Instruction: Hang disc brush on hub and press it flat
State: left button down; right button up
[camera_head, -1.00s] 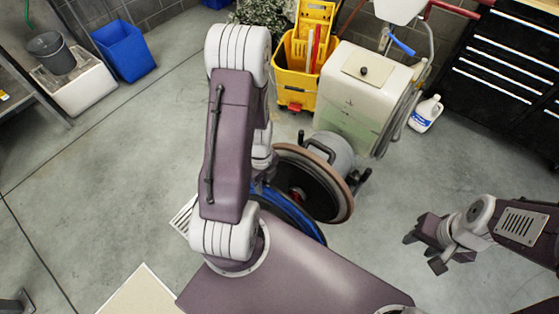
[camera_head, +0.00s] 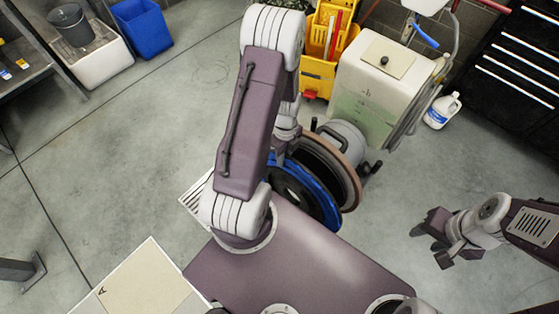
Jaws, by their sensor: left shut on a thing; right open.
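The disc brush (camera_head: 313,203), a blue-rimmed black disc, stands tilted on edge beside the machine's brown-rimmed head (camera_head: 352,176). It covers much of the head's face, and the hub in the middle is hidden. Whether the brush touches the hub cannot be told. My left gripper (camera_head: 281,156) is at the brush's upper left rim, shut on it; its fingertips are mostly hidden by my arm. My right gripper (camera_head: 431,238) is open and empty, right of the machine over bare floor.
The cream machine body (camera_head: 375,95) stands behind the head, with a yellow mop bucket (camera_head: 318,75) and a white jug (camera_head: 442,110) beside it. A pale mat marked A (camera_head: 140,285) lies front left, near a white slotted piece (camera_head: 196,196).

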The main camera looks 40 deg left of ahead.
pick_arm(q)
jog(key=shift+w+d, duration=0.1)
jog(key=shift+w, duration=1.15)
jog(key=shift+w+r+p, duration=0.2)
jog(key=shift+w+p, duration=0.1)
jog(key=shift+w, duration=0.2)
jog(key=shift+w+f, duration=0.1)
jog(key=shift+w, duration=0.55)
